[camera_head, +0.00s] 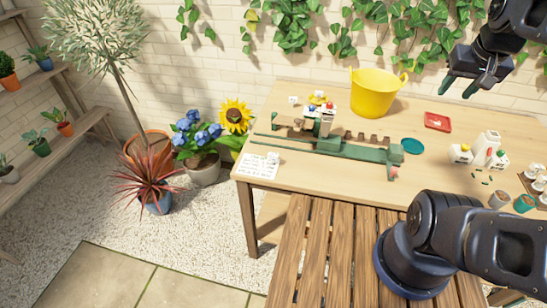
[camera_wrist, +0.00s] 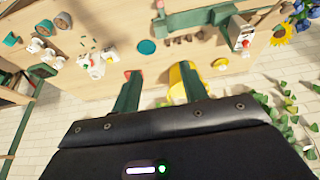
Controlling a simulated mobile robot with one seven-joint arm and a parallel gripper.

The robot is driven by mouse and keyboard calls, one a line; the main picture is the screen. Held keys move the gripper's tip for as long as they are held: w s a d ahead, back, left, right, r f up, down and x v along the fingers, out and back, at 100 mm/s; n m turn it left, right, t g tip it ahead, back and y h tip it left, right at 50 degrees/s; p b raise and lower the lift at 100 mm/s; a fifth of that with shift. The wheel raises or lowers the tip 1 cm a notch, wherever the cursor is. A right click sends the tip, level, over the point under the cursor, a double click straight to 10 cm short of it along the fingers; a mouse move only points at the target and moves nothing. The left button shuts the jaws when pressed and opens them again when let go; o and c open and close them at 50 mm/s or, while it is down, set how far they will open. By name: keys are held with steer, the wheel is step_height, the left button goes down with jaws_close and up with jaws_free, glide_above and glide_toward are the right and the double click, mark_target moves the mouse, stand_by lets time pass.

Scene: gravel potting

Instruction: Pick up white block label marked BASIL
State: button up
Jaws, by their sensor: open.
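A small white block (camera_head: 293,99) stands at the back left of the table, and another small white block (camera_head: 272,157) stands by a white card with writing (camera_head: 258,166) at the front left. Any lettering on the blocks is too small to read, so I cannot tell which is marked BASIL. My gripper (camera_head: 458,88) is open and empty, high above the right back part of the table, well apart from both blocks. Its two green fingers also show spread apart in the wrist view (camera_wrist: 157,74).
A long green rack (camera_head: 350,147) crosses the table, with a white box with coloured tops (camera_head: 320,120) behind it. A yellow bucket (camera_head: 375,95), red tray (camera_head: 437,121), teal disc (camera_head: 412,146) and white bottles (camera_head: 485,147) stand around. Table space before the rack is mostly clear.

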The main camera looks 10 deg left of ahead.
steer(key=w+a+r+n, duration=0.3)
steer(key=w+a+r, duration=0.2)
steer(key=a, duration=0.1)
steer(key=n+g, duration=0.5)
steer(key=n, duration=0.9)
glide_above(272, 153)
steer(key=f, duration=3.4)
steer(key=shift+s+f, duration=0.3)
steer(key=shift+w+f, duration=0.15)
steer(key=shift+f, duration=2.65)
steer(key=shift+w+f, duration=0.1)
steer(key=shift+f, duration=2.65)
jaws_close()
